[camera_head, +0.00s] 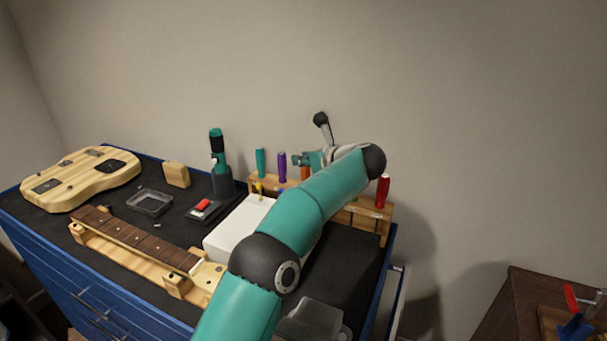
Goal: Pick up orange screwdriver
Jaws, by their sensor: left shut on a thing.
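The orange screwdriver (305,173) is at the wooden tool rack (348,216) near the wall. Only a small part of its orange handle shows, as my arm covers the rest. My left gripper (299,160) is at the handle's top and shut on it. I cannot tell whether the screwdriver is still seated in the rack or lifted.
Teal (260,163), purple (282,167) and red (382,191) screwdrivers stand in the rack close by. A white box (232,236), guitar neck (135,238), guitar body (78,177) and clear tray (150,202) lie on the bench.

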